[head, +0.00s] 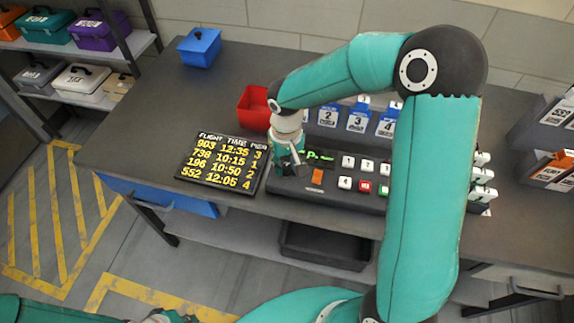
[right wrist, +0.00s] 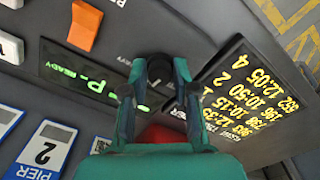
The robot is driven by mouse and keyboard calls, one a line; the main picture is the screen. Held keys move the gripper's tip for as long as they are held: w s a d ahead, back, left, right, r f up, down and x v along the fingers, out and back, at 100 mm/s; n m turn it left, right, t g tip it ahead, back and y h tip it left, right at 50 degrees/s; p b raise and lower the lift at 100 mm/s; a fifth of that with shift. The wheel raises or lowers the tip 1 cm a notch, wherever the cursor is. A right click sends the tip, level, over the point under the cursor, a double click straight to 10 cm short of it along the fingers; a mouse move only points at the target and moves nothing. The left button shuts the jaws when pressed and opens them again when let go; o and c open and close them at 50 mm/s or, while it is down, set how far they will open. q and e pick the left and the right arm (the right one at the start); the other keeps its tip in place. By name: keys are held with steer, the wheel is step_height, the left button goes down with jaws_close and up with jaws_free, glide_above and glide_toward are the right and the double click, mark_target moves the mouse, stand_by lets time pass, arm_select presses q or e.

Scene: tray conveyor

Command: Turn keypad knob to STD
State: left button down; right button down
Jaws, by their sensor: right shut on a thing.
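The keypad console (head: 335,203) stands on the dark bench, with a green-lit display (head: 320,156) and several white, red and green keys. My right gripper (head: 291,166) is at the console's left end. In the right wrist view my right gripper (right wrist: 160,82) is shut on the round black knob (right wrist: 160,67), a finger on each side. The display (right wrist: 75,78) beside it reads "P- READY". Small labels near the knob are too blurred to read, so its setting cannot be told. Part of my left arm shows at the bottom left; its jaws are unclear.
A flight board (head: 222,173) lies just left of the console. A red bin (head: 254,108) and numbered blue pier holders (head: 358,118) stand behind it. An orange switch (head: 317,176) sits close to my right gripper. The bench's left part, around a blue box (head: 199,47), is mostly clear.

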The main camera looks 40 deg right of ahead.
mark_target(286, 166)
steer(key=n, duration=0.5)
steer(key=shift+w+n+b, duration=0.15)
steer(key=shift+n+b, duration=0.15)
steer(key=n, duration=0.5)
steer(key=shift+r, duration=0.1)
steer(key=c, duration=0.9)
jaws_free()
step_height(286, 166, up, 12)
steer(key=shift+f, duration=0.1)
stand_by(0.3)
